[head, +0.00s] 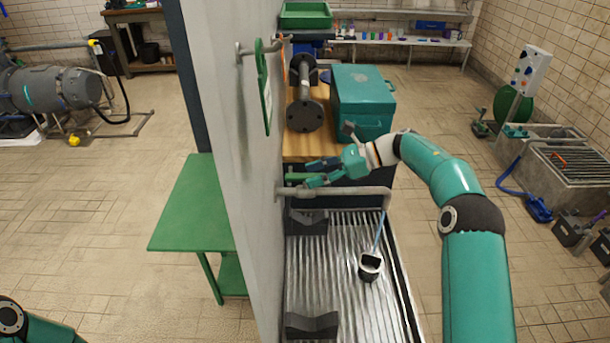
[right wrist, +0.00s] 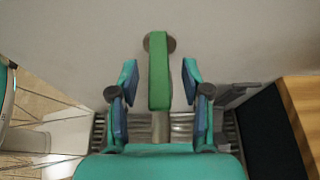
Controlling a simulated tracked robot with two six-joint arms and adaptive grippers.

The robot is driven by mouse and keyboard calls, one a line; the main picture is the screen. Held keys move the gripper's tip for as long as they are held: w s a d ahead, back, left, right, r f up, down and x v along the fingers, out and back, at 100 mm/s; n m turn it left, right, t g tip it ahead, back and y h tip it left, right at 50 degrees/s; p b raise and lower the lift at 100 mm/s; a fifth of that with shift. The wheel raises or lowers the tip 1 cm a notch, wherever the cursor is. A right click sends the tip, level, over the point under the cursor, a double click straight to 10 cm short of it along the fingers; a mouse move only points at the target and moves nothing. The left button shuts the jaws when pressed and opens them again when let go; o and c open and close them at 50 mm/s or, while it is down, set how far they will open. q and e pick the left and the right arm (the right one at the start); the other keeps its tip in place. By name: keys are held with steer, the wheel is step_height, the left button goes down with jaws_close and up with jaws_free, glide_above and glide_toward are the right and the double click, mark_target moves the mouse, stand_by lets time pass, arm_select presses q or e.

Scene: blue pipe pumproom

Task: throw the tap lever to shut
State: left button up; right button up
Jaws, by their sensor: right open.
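The green tap lever (head: 298,176) sticks out from the white wall above a grey pipe (head: 335,192). In the right wrist view the lever (right wrist: 159,75) lies lengthwise between my two fingers, with a visible gap on each side. My right gripper (head: 318,172) is open around it; its fingertips (right wrist: 159,85) do not touch it in that view. The pipe's bent end hangs over a drain tray (head: 335,285). Only a bit of my left arm shows at the lower left; its gripper is out of view.
A dark bucket (head: 370,267) stands on the tray; a thin pale-blue streak runs from the pipe end to it. Behind are a wooden bench (head: 303,148), a teal box (head: 363,88) and a dark flanged pipe (head: 305,110). The wall (head: 235,130) closes off the left side.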

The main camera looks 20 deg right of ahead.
steer(key=shift+x, duration=1.45)
steer(key=shift+c, duration=0.2)
jaws_close()
